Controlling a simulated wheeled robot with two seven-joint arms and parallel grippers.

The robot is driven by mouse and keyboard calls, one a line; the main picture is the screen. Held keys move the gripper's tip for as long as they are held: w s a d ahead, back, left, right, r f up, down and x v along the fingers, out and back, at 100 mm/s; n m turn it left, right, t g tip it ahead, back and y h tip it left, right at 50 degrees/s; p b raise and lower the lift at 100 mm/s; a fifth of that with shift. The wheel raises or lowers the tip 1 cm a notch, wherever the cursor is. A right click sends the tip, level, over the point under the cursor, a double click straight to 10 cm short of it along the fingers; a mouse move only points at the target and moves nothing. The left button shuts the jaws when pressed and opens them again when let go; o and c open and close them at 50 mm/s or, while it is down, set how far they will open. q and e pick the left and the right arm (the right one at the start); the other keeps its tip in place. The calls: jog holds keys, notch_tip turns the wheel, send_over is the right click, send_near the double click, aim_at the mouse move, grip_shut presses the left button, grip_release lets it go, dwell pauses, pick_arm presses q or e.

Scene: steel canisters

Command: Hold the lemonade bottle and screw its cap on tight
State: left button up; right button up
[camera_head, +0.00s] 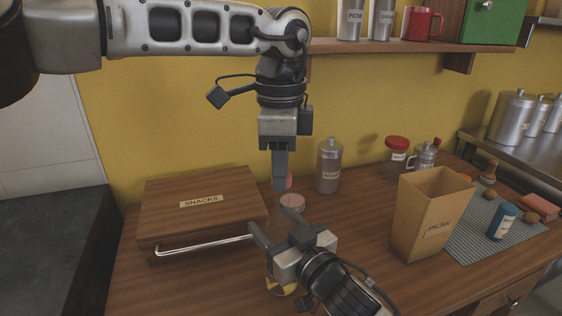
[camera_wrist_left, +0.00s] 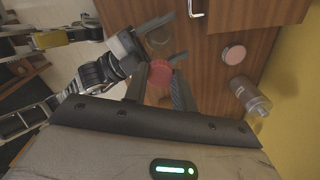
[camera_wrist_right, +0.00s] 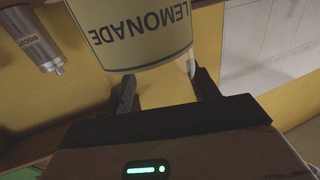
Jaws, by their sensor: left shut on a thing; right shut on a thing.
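The lemonade bottle stands in my right gripper (camera_head: 283,240). Its pale yellow label, reading LEMONADE (camera_wrist_right: 140,40), fills the top of the right wrist view between the two fingers. In the head view the gripper hides most of the bottle, and only its yellowish lower part (camera_head: 284,289) shows clearly. My left gripper (camera_head: 281,186) points down from above and is shut on the red cap (camera_wrist_left: 159,77). The cap's edge (camera_head: 289,182) shows beside the finger in the head view. The cap is above the bottle; whether it touches the neck I cannot tell.
A pale pink disc (camera_head: 292,201) lies on the table behind the bottle, near a steel canister (camera_head: 329,166). A wooden SNACKS box (camera_head: 200,220) with a metal handle stands left. A PICNIC bag (camera_head: 430,215) stands right, beside a mat (camera_head: 470,238) holding several items.

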pick_arm(q)
jog(key=shift+f, duration=0.1)
dwell(0.3)
jog(key=shift+f, duration=0.8)
jog(key=shift+f, duration=0.55)
